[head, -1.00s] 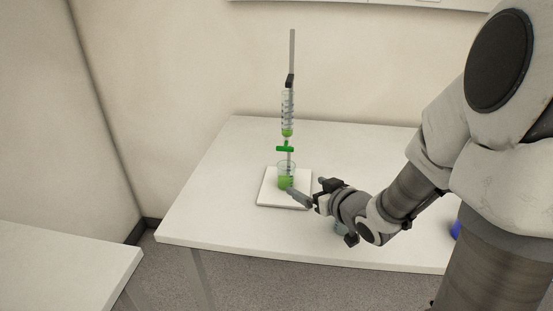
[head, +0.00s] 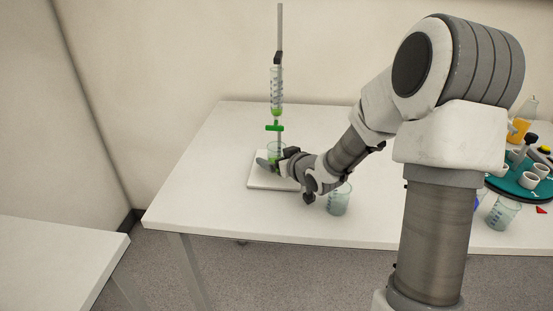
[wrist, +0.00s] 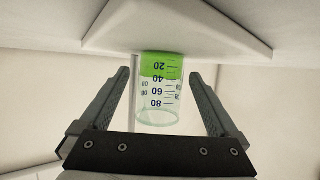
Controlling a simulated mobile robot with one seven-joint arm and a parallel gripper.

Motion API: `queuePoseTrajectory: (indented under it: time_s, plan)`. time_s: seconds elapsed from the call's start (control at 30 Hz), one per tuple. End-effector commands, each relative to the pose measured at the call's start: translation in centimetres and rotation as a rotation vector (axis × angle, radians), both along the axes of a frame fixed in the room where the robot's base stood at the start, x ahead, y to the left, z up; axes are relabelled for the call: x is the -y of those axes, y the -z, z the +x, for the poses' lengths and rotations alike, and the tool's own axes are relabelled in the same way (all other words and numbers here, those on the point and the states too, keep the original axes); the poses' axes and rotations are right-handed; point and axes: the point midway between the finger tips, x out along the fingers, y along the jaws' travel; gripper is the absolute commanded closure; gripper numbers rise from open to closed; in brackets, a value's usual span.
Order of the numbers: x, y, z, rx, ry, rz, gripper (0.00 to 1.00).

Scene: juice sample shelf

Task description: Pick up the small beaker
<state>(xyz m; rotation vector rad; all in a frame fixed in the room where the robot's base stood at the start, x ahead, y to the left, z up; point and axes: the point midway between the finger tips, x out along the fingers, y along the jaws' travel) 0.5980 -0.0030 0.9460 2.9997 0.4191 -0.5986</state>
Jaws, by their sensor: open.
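A small clear beaker with green liquid (head: 275,148) stands on the white stand base (head: 268,184), under the burette (head: 276,92). In the wrist view the beaker (wrist: 158,88) appears upside down, with volume marks on its side. My gripper (wrist: 161,76) is open, with one finger on each side of the beaker and gaps on both sides. In the head view my gripper (head: 268,164) is at the beaker and hides its lower part.
A larger-looking beaker (head: 339,201) stands on the table beside my wrist. At the right are another beaker (head: 502,212), a teal round rack (head: 520,184) with white cups, and a flask of orange liquid (head: 520,125). The table's left part is clear.

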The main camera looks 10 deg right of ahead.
Motion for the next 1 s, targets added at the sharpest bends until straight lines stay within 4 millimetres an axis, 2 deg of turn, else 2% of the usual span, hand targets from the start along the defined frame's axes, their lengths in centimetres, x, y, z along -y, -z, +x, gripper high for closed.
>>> queuePoseTrajectory:
  time_s: [0.17,0.7,1.0]
  plan:
    - [0.0,-0.05,0.03,0.001,0.0,0.0,0.04]
    - [0.02,-0.09,0.01,0.002,0.0,0.001,0.99]
    - [-0.04,-0.23,0.07,0.002,0.0,0.001,1.0]
